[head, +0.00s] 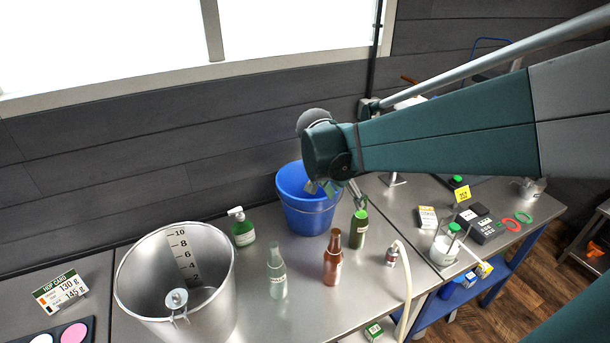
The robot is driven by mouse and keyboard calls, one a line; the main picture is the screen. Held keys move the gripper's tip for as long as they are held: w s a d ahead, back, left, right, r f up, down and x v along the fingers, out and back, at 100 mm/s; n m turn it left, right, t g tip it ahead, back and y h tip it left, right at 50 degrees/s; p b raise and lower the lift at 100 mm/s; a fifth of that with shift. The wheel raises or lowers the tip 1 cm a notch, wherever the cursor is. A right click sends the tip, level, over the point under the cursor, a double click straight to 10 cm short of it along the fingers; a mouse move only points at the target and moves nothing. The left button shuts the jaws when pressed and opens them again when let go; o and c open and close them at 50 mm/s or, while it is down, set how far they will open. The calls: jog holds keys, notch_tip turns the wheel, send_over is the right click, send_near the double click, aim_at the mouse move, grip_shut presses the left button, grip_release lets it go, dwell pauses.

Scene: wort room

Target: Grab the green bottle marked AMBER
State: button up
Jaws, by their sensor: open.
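A dark green bottle (358,232) stands upright on the steel bench, right of the blue bucket. A brown bottle (332,262) stands in front and to its left. A pale green bottle (277,274) stands further left. Each has a small label that is too small to read, so I cannot tell which says AMBER. My gripper (342,194) is open and hangs over the bucket's right side. One finger reaches down to near the dark green bottle's top; I cannot tell whether they touch. The gripper looks empty.
The blue bucket (305,208) stands behind the bottles. A green pump bottle (243,232) and a big steel pot (212,318) are at left. A small bottle (392,255) and a pale hose (407,285) are at right. A beaker (443,250) stands further right.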

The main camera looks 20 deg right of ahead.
jog(key=d+m+g+h+p, duration=0.1)
jog(key=d+m+g+p, duration=0.15)
jog(key=d+p, duration=0.2)
jog(key=m, duration=0.1)
send_over(354, 220)
jog(key=shift+t, duration=0.45)
jog(key=shift+f+b, duration=0.3)
jog(key=shift+f, duration=2.75)
jog(key=shift+f, duration=3.1)
jog(key=shift+f, duration=0.1)
jog(key=shift+d+f, duration=0.1)
jog(key=shift+f, duration=0.3)
jog(key=shift+x, duration=2.4)
jog(key=c, duration=1.3)
